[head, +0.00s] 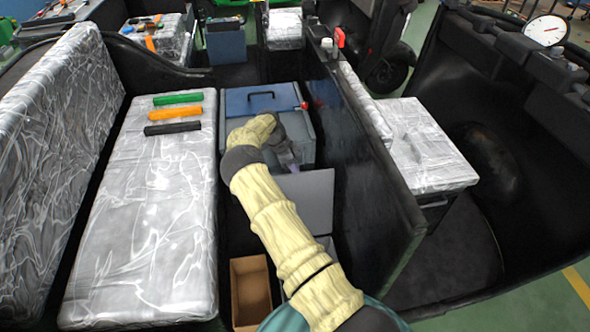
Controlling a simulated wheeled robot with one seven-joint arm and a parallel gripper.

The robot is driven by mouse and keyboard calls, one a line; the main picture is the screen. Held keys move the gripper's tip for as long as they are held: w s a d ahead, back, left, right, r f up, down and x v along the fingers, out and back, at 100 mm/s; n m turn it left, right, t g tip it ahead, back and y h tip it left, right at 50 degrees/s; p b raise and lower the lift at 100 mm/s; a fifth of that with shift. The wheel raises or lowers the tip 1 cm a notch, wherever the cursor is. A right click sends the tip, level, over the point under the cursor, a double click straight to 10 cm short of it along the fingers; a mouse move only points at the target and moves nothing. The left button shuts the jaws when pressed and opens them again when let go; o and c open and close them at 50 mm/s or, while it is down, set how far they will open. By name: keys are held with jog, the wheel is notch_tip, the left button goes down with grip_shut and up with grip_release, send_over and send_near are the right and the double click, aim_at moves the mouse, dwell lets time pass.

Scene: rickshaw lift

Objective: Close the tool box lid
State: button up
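The tool box (305,128) is a grey box in the gap between the white plastic-wrapped seat and the dark partition. A blue panel with a black handle (240,102), seemingly its lid, shows at its far side. I cannot tell the lid's exact angle. My arm reaches in from the bottom and covers part of the box. My gripper (291,163) is over the near right part of the box, pointing down and right. Its fingers are small and partly hidden, so their opening and any contact with the box are unclear.
Green, orange and black bars (176,112) lie on the wrapped seat (145,225). A flat grey panel (312,190) and an open brown bin (250,290) are nearer me. The dark partition (365,165) stands close on the right of my arm, with another wrapped seat (425,145) beyond it.

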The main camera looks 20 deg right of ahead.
grip_shut()
jog(key=shift+s+r, duration=0.1)
